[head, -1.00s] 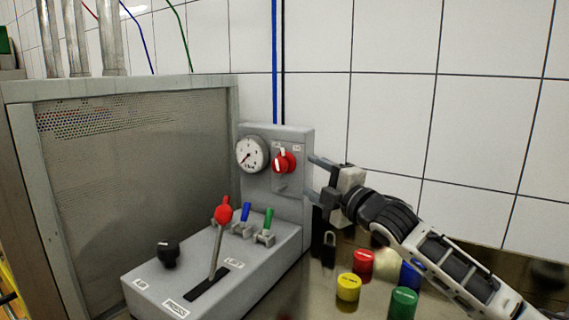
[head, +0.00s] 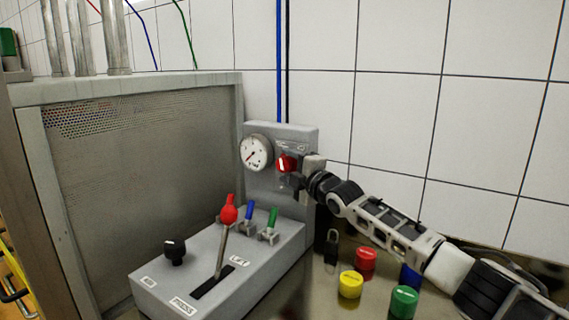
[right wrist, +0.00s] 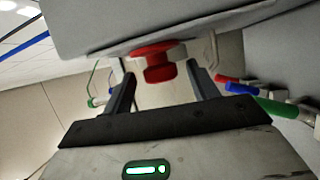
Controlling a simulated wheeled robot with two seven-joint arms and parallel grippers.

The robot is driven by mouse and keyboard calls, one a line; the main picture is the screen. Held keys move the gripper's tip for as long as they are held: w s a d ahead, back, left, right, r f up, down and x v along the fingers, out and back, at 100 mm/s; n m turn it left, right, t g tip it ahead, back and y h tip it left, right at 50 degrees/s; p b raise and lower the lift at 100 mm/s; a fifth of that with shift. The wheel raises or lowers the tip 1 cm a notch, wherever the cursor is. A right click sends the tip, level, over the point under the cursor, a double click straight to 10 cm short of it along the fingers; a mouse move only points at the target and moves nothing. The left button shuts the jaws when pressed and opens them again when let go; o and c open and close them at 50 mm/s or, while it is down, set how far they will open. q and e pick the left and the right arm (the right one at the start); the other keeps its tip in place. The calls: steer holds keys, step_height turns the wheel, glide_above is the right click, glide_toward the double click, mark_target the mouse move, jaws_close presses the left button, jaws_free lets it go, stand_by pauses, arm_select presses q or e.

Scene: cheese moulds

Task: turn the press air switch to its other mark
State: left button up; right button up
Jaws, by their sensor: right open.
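The press air switch is a red knob (head: 284,163) with a white strip, on a grey upright panel (head: 310,140) right of a round gauge (head: 256,153). My right gripper (head: 291,172) is at the knob from the right and partly covers it and the marks around it. In the right wrist view the red knob (right wrist: 157,64) shows between the two fingers of the open right gripper (right wrist: 162,76), with a gap seen on both sides. I cannot tell whether a finger touches it. My left gripper is not in view.
Below the panel is a grey console (head: 215,270) with a red-topped lever (head: 229,209), blue and green toggles and a black knob (head: 174,251). Yellow (head: 350,285), red (head: 366,263), green (head: 403,302) and blue cylinders stand under my right arm. A tiled wall is behind.

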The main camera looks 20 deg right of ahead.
steer(key=shift+x, duration=1.1)
steer(key=shift+c, duration=0.3)
